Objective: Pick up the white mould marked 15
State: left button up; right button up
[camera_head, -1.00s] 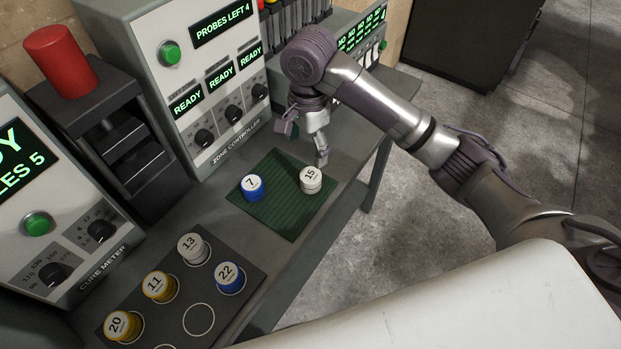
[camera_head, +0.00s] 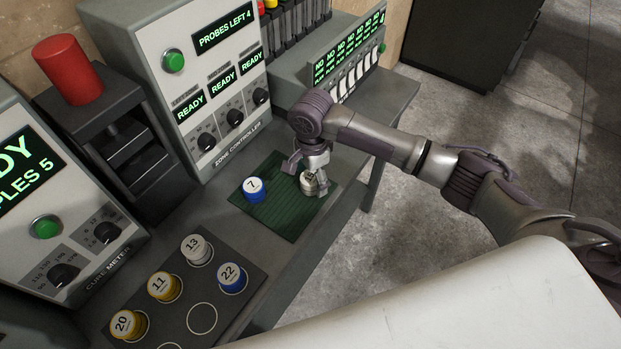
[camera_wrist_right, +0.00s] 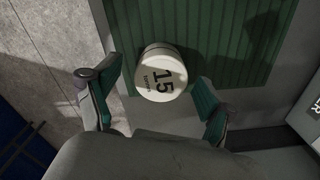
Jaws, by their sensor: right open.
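The white mould marked 15 (camera_head: 309,185) stands on the green mat (camera_head: 284,223) at its right side. My right gripper (camera_head: 308,184) is directly above and around it, hiding part of its top in the head view. In the right wrist view the mould (camera_wrist_right: 161,72) sits upright, its label readable, just beyond and between the two open fingertips (camera_wrist_right: 158,92). Gaps show between the mould and both fingers. I cannot tell whether the fingers reach down beside it. My left gripper is not in view.
A blue mould marked 7 (camera_head: 253,189) stands on the mat to the left. A dark tray (camera_head: 249,270) holds several moulds, including 13, 11, 20 and 22. The zone controller (camera_head: 190,80) stands behind the mat. The bench edge is close on the right.

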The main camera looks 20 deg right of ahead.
jog(key=shift+f, duration=0.75)
jog(key=c, duration=1.4)
jog(key=shift+r, duration=0.1)
